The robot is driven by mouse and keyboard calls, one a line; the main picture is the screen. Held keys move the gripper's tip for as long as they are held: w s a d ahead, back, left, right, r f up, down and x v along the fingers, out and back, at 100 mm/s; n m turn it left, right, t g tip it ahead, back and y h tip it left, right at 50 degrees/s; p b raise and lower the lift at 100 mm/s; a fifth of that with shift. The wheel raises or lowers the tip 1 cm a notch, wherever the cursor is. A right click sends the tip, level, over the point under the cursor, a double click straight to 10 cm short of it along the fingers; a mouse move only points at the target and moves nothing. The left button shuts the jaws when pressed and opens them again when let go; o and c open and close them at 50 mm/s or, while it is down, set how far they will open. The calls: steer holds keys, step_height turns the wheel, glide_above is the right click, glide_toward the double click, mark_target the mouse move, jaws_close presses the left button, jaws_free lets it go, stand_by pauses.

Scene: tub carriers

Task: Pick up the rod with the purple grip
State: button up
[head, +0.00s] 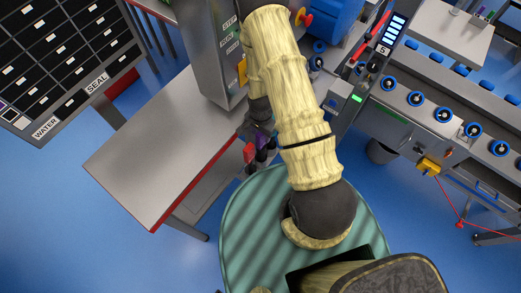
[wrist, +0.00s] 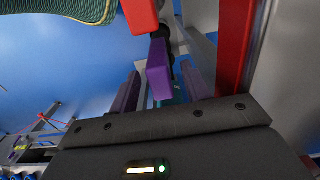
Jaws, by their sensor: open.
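The purple grip (wrist: 160,72) of the rod shows near the middle of the wrist view, with a dark part above it. The rest of the rod is hidden or too small to make out. My gripper (wrist: 160,72) is open, with one finger on either side of the purple grip. I cannot tell whether either finger touches it. In the head view the purple grip (head: 262,141) is a small patch beside the table edge, partly hidden by my arm and gripper.
A red block (wrist: 140,15) sits close beside the purple grip; it also shows in the head view (head: 249,152). The grey table (head: 150,150) has a red edge (wrist: 235,45) close to my gripper. A grey column (head: 213,50) stands on the table. Machinery (head: 430,105) stands at right.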

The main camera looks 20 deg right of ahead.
stand_by(0.4)
jaws_close()
steer(key=shift+r, duration=0.1)
step_height(320, 180, up, 10)
steer(key=shift+f+b, duration=0.1)
steer(key=shift+b, duration=1.1)
